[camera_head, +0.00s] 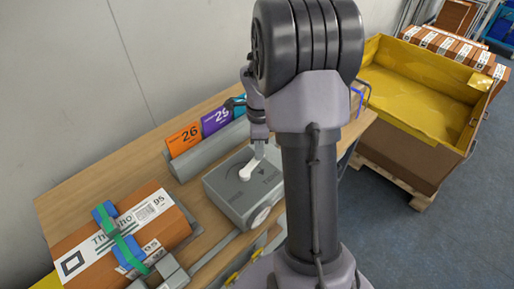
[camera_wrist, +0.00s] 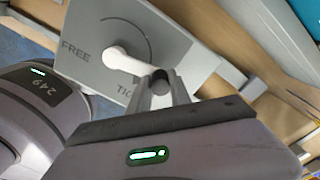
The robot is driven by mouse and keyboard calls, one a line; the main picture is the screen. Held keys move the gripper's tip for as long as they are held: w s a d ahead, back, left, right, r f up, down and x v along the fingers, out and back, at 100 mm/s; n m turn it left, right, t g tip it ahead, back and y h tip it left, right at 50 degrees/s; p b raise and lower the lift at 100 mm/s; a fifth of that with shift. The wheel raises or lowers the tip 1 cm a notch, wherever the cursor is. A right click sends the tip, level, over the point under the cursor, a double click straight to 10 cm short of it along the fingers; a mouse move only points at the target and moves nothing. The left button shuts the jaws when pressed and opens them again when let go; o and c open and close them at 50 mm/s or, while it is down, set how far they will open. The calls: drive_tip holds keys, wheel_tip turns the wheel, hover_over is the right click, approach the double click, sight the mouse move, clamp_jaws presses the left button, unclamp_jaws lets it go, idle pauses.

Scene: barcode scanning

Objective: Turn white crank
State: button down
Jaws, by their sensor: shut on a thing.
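The white crank (camera_head: 249,169) sits on top of a grey box (camera_head: 232,205) on the wooden table. In the wrist view the crank (camera_wrist: 124,60) runs from its round hub toward my gripper (camera_wrist: 160,88), whose fingers are shut on the dark handle at its outer end. The box top (camera_wrist: 190,55) carries a curved line and printed letters, "FREE" and a partly hidden word starting "TIC". In the head view my gripper (camera_head: 259,140) is above the crank's outer end, and my arm hides the box's right side.
Orange and purple number cards (camera_head: 184,137) stand in a grey holder behind the box. A cardboard parcel (camera_head: 112,240) with blue and green parts on it lies at the left. A yellow-lined bin (camera_head: 420,95) stands at the right beyond the table.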

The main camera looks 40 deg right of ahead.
idle(0.4)
drive_tip(key=c, duration=1.2)
unclamp_jaws()
drive_tip(key=shift+s, duration=0.1)
wheel_tip(320, 180, up, 17)
drive_tip(key=p, duration=0.6)
drive_tip(key=shift+r, duration=0.2)
